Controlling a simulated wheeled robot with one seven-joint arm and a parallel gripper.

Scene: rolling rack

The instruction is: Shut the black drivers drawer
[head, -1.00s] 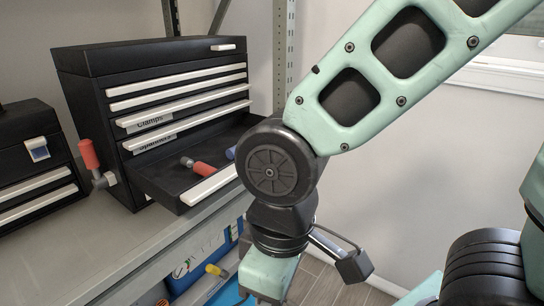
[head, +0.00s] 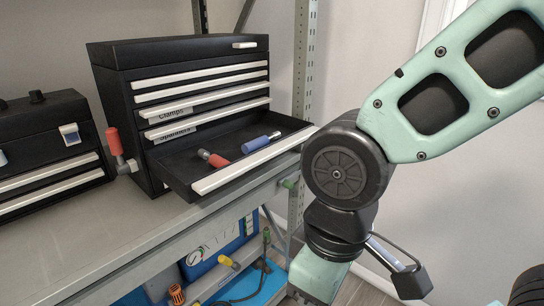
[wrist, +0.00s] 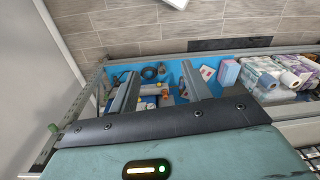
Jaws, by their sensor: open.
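A red-capped upright object (head: 115,143) stands on the grey shelf (head: 120,225) left of the chest. A second black toolbox (head: 45,150) is further left. A rack post (head: 303,75) rises behind the drawer's right.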

